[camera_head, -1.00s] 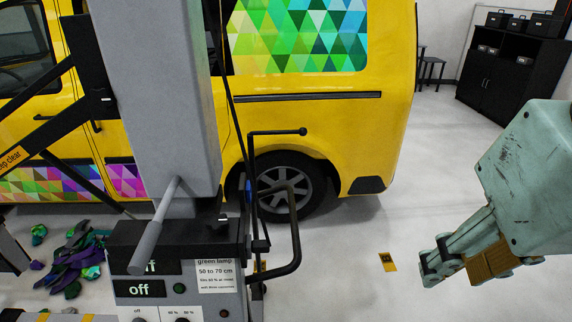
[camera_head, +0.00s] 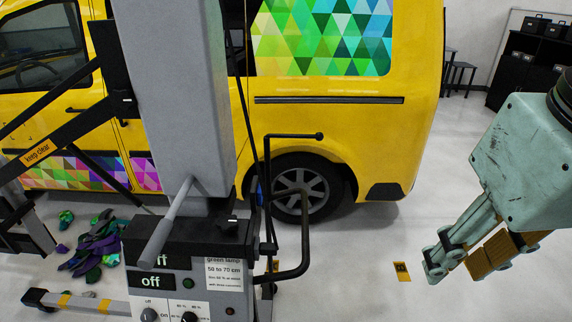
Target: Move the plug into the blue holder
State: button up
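My gripper (camera_head: 455,266) is at the right side, a worn teal housing with jointed fingers and a tan pad, pointing down and left over the floor. Its fingers look spread, with a narrow gap between them and nothing visible in it. A small blue part (camera_head: 259,191), possibly the blue holder, shows behind the black bent rods beside the grey column, mostly hidden. My gripper is well to the right of it and apart from it. I cannot make out the plug for certain. A small black and white piece (camera_head: 232,222) on the control box is too small to identify.
A grey lamp stand (camera_head: 175,75) with a control box (camera_head: 185,262) reading "off" stands at left centre. A handle and bent black rods (camera_head: 303,240) stick out from it. The yellow van (camera_head: 330,120) is behind. Dark scraps (camera_head: 92,250) lie at left. Floor between stand and gripper is mostly clear.

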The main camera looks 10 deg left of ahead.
jog(key=w+a+n+g+p, duration=0.3)
jog(key=w+a+n, duration=0.1)
jog(key=w+a, duration=0.25)
jog(key=n+p, duration=1.2)
jog(key=n, duration=0.1)
send_over(267, 245)
notch_tip(267, 245, down, 9)
jog(key=shift+s+f, duration=0.1)
jog(key=shift+f, duration=0.05)
jog(key=shift+f, duration=0.1)
jog(key=shift+f, duration=6.8)
jog(key=shift+c, duration=0.7)
